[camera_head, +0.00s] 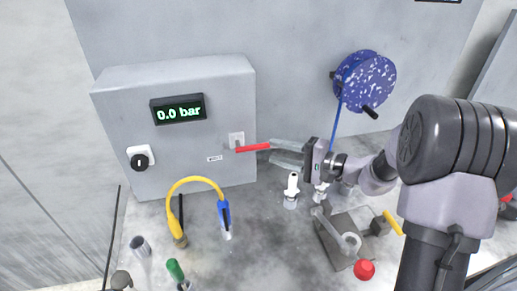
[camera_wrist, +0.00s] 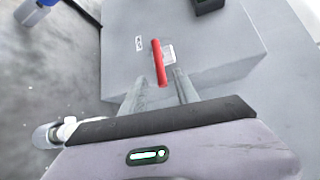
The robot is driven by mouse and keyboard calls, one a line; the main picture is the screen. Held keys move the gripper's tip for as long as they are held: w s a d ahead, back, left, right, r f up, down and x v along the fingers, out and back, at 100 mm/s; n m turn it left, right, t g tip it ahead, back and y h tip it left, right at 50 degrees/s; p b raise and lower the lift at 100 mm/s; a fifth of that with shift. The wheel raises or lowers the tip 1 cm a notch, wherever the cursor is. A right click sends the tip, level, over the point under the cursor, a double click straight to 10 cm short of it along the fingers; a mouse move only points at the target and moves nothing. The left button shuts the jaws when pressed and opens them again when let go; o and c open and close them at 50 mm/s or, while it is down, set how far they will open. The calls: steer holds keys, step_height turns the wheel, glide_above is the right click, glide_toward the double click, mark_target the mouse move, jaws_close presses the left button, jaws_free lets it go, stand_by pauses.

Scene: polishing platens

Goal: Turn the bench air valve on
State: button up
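The air valve has a red lever handle (camera_head: 253,149) that sticks out sideways from a small pale plate (camera_head: 236,139) on the front of the grey box (camera_head: 110,115). The lever points right in the head view. The display (camera_head: 178,109) on the box reads 0.0 bar. My gripper (camera_head: 273,151) is just right of the lever, and its two fingers are apart. In the wrist view the red lever (camera_wrist: 159,62) has its free end in line with the gap between the fingertips (camera_wrist: 158,82). No finger visibly touches the lever.
A black knob (camera_head: 140,161) is on the box's left. A yellow hose (camera_head: 194,181), a white nozzle (camera_head: 291,186) and a metal fixture with a red ball (camera_head: 364,269) stand on the bench below. A blue hose reel (camera_head: 365,80) hangs on the wall behind.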

mark_target(262, 148)
steer(key=x, duration=0.6)
steer(key=shift+w+a+b, duration=0.25)
steer(key=shift+a+b, duration=0.05)
steer(key=shift+b, duration=0.1)
jaws_close()
stand_by(0.9)
